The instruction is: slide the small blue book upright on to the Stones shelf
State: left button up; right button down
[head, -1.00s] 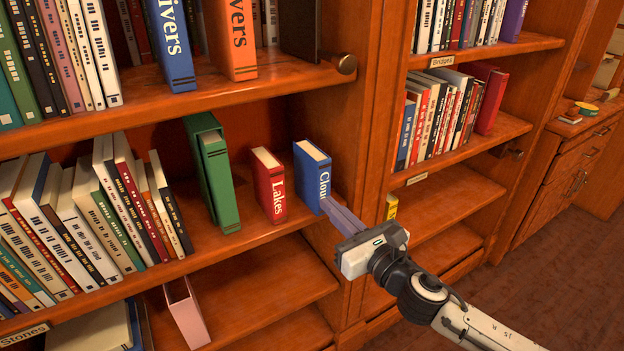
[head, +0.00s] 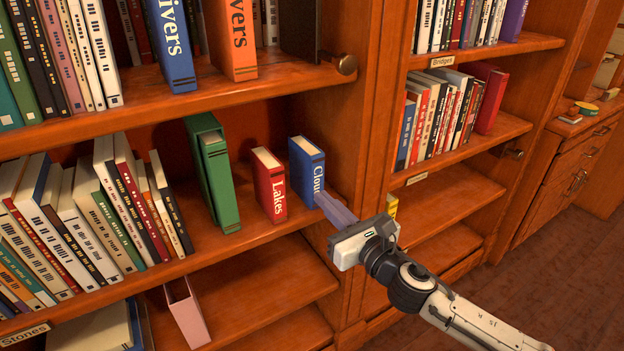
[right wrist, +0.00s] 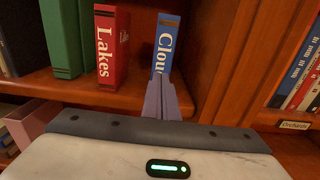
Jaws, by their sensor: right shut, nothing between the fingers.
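The small blue book (head: 306,172), lettered "Clou…", stands upright on the middle shelf (head: 262,236), its spine facing out. The Stones label (head: 25,332) is on this shelf's front edge at the far left. My right gripper (head: 324,196) is shut and empty, its fingertips at the lower part of the blue spine. In the right wrist view the blue book (right wrist: 168,40) shows straight beyond the closed fingers (right wrist: 164,84), which hide its lower spine. They look to be touching it, but I cannot be sure. My left gripper is out of view.
A red Lakes book (head: 270,185) stands left of the blue book with a gap between, then a green book (head: 215,178). Several leaning books fill the shelf's left. The wooden upright (head: 345,140) is close on the right.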

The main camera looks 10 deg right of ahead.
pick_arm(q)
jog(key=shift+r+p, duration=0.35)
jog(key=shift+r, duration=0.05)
pick_arm(e)
jog(key=shift+v, duration=2.95)
